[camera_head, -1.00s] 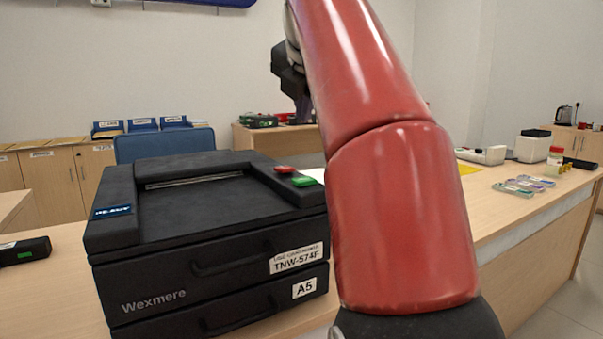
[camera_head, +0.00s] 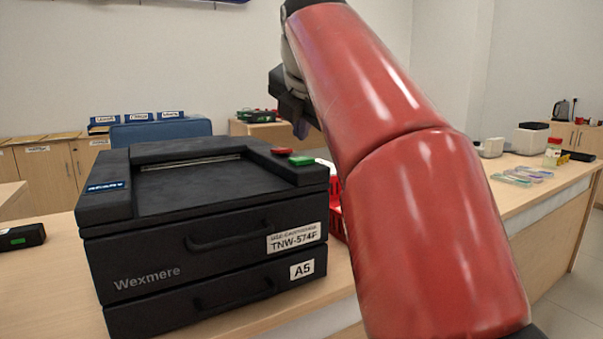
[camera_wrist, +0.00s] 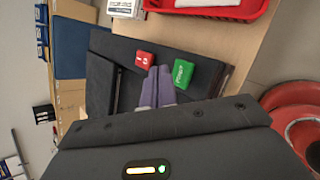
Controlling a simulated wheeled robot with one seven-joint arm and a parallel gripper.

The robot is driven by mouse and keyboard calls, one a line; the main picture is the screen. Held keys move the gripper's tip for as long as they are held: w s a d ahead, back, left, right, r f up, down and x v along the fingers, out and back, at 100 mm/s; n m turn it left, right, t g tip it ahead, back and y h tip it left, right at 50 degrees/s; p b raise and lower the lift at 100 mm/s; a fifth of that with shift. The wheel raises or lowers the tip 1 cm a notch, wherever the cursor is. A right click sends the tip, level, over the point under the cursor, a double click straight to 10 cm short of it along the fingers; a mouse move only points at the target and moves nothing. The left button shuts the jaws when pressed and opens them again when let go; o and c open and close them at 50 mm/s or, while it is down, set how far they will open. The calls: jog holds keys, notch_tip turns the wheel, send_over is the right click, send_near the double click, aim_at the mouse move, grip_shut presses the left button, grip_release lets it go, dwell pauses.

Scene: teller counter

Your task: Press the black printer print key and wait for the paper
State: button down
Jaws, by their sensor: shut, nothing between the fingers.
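The black printer (camera_head: 200,205) stands on the counter at the left in the head view, with "Wexmere" on its front and a small lit display at its top left. Its green key (camera_head: 301,160) and red key (camera_head: 282,150) sit on the right side of its top. In the wrist view the red key (camera_wrist: 145,58) and the green key (camera_wrist: 183,73) lie just beyond my gripper (camera_wrist: 160,72). My gripper is shut and empty, its fingertips pointing between the two keys. I cannot tell whether the tips touch the printer top. No paper shows on the printer's top.
A small black device (camera_head: 22,237) lies on the counter at the far left. A blue chair (camera_head: 160,131) is behind the printer. Cards (camera_head: 522,176) lie on the right counter.

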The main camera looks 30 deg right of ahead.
aim_at(302, 160)
jog(key=shift+f+b, duration=0.4)
jog(key=shift+f, duration=0.45)
jog(key=shift+f, duration=0.1)
dwell(1.4)
jog(key=shift+f, duration=0.3)
jog(key=shift+f+b, duration=0.45)
dwell(0.6)
jog(key=shift+r, duration=0.15)
jog(key=shift+r+p, duration=0.75)
jog(key=shift+p, duration=0.3)
